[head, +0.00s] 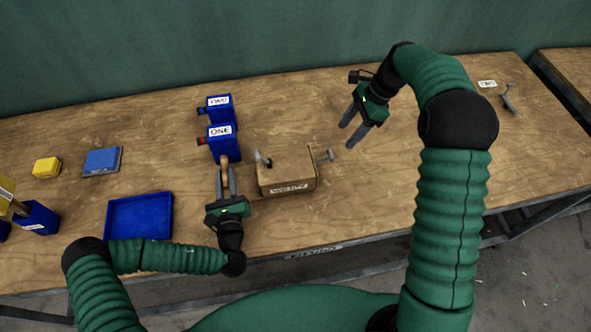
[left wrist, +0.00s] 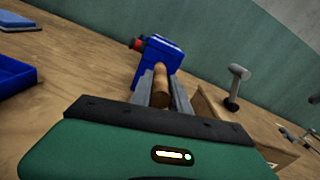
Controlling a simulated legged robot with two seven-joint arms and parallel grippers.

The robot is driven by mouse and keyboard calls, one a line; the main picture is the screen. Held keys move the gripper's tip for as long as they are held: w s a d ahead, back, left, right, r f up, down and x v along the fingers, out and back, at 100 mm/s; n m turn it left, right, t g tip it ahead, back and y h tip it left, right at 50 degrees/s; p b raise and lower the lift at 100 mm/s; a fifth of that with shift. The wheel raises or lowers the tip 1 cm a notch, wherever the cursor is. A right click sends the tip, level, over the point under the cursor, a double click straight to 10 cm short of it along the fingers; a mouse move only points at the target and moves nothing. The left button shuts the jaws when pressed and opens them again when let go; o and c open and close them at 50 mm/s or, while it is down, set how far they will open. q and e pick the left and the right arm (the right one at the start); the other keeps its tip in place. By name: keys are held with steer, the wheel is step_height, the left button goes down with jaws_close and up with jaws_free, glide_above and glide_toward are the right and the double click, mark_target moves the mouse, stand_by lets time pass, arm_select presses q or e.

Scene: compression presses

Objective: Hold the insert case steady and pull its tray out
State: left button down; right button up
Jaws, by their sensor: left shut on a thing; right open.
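A tan box-like case (head: 285,171) with a small white label on its front stands mid-table; I take it to be the insert case. A grey T-shaped handle (head: 325,155) sticks out on its right, and another grey piece (head: 263,158) stands at its left top. My left gripper (head: 225,172) is left of the case, apart from it, shut on a brown wooden cylinder (left wrist: 162,85) in front of the blue box marked ONE (head: 223,142). Whether the cylinder joins that box is unclear. My right gripper (head: 350,132) is open and empty, above and right of the case.
Blue box TWO (head: 219,107) stands behind box ONE. To the left are a blue tray (head: 138,214), a blue flat block (head: 102,161) and a yellow block (head: 47,167). A grey handle (head: 510,99) lies far right.

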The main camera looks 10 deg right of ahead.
mark_target(331, 154)
steer(key=x, duration=1.1)
steer(key=shift+a+f, duration=0.1)
steer(key=shift+f, duration=0.25)
jaws_close()
